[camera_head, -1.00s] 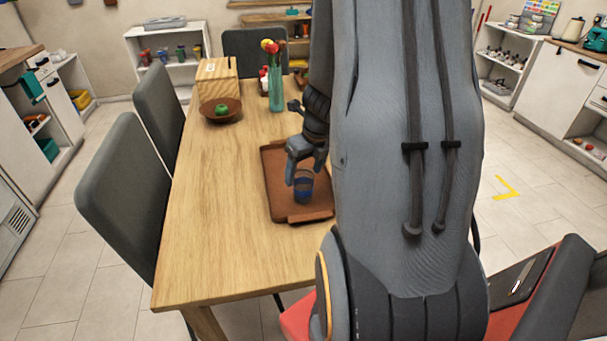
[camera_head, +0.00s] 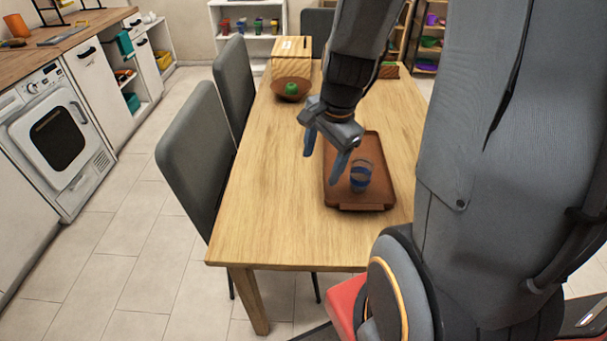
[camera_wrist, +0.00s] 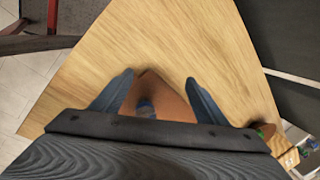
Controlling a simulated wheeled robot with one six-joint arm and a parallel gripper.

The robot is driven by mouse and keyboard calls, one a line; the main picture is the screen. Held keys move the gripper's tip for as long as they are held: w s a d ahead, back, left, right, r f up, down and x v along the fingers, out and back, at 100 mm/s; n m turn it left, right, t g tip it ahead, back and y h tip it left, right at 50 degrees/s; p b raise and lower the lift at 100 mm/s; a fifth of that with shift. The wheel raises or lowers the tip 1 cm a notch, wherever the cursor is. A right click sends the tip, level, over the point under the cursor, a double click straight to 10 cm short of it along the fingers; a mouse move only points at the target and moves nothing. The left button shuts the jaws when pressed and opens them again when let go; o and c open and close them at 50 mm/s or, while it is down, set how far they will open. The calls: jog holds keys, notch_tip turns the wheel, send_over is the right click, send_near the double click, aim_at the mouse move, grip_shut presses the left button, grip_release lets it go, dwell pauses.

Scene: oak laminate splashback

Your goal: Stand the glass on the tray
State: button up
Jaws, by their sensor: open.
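The glass (camera_head: 360,176), clear with a blue lower part, stands upright on the brown tray (camera_head: 345,202), towards its front end. The tray lies on the wooden table. My gripper (camera_head: 325,168) is open and empty, above the table at the tray's left edge. It is apart from the glass, up and to the left of it. In the wrist view the glass (camera_wrist: 145,106) and part of the tray (camera_wrist: 172,97) show between the open fingers (camera_wrist: 158,85); my gripper body hides the rest.
A brown bowl (camera_head: 291,91) with a green fruit and a wooden box (camera_head: 291,58) stand at the table's far end. Grey chairs (camera_head: 197,150) line the left side. The table's (camera_head: 265,200) left and front parts are clear.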

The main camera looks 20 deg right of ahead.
jog(key=s+a+r+n, duration=0.2)
jog(key=s+a+n, duration=0.3)
jog(key=n, duration=1)
jog(key=shift+a+n+g+h, duration=0.3)
jog(key=shift+a+g, duration=0.1)
jog(key=shift+a, duration=0.75)
